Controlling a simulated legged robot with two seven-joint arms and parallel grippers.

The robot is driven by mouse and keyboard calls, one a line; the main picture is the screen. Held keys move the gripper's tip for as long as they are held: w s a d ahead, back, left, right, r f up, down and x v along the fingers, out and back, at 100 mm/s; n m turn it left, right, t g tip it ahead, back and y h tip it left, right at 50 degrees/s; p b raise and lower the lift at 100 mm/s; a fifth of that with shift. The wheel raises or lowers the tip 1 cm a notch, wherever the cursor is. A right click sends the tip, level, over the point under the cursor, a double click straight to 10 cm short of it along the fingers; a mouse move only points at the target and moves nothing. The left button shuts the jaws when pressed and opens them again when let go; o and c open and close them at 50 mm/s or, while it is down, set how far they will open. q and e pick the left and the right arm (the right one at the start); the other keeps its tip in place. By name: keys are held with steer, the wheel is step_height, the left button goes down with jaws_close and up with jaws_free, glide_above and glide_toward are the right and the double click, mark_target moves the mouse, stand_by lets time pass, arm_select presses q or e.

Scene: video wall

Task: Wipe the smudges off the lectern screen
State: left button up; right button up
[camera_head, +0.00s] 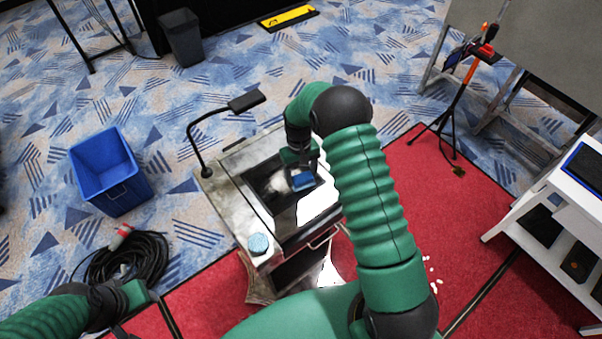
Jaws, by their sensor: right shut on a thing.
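The lectern (216,198) stands in front of me with a dark screen (262,180) set in its sloped top. A pale, whitish smudge (277,182) shows on the screen, just left of my right gripper. My right gripper (300,172) is over the screen, shut on a small blue cloth or sponge (303,181) that appears to touch the screen surface. The right part of the screen is hidden by my right arm. My left arm comes in at the lower left; its gripper (130,325) is partly cut off by the bottom edge, and its jaws cannot be made out.
A gooseneck lamp or microphone (246,101) rises from the lectern's back left. A round light-blue object (258,243) sits on its front left corner. A blue bin (108,170) and coiled black cable (130,262) lie left. A white shelf cart (560,205) and a tripod (452,115) stand right.

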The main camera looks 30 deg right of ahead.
steer(key=shift+s+a, duration=0.15)
steer(key=shift+w+f, duration=0.25)
steer(key=shift+w, duration=0.05)
steer(key=shift+w+f, duration=0.15)
steer(key=shift+f, duration=0.15)
steer(key=shift+s+d+f+b, duration=0.1)
steer(key=shift+s+d+b, duration=0.15)
steer(key=shift+b, duration=0.1)
steer(key=shift+f, duration=0.1)
steer(key=shift+a+f, duration=0.1)
steer(key=shift+w+a+f+b, duration=0.1)
steer(key=shift+f+b, duration=0.1)
steer(key=shift+b, duration=0.1)
